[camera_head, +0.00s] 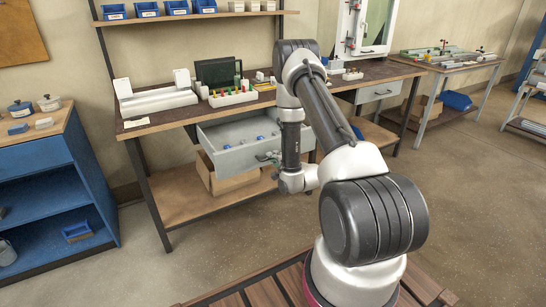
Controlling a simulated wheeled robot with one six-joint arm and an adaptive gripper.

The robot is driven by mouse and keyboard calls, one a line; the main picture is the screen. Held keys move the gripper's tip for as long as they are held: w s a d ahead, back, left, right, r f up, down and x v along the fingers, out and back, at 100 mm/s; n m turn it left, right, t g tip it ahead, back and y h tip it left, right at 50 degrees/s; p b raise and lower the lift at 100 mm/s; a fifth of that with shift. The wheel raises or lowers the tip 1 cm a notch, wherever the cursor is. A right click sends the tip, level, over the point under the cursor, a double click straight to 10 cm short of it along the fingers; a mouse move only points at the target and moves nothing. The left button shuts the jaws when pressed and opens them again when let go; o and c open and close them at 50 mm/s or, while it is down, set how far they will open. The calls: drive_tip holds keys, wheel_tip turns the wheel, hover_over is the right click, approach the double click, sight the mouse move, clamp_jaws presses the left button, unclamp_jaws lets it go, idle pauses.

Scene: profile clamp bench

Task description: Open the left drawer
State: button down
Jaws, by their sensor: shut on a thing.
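The left drawer (237,156) under the long workbench (153,124) is pulled well out, and small blue items show inside it. Its grey front faces me. My gripper (268,157) is at the middle to right part of that front, at handle height, shut on the drawer handle. The handle itself is mostly hidden by the gripper and too small to make out. My arm covers the right end of the drawer.
The right drawer (379,92) is shut. A cardboard box (228,183) stands on the lower shelf below the open drawer. A blue cabinet (45,175) stands at the left. The floor (215,250) before the bench is clear.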

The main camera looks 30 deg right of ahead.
drive_tip(key=shift+s, duration=0.6)
drive_tip(key=c, duration=1.5)
unclamp_jaws()
drive_tip(key=v, duration=1.2)
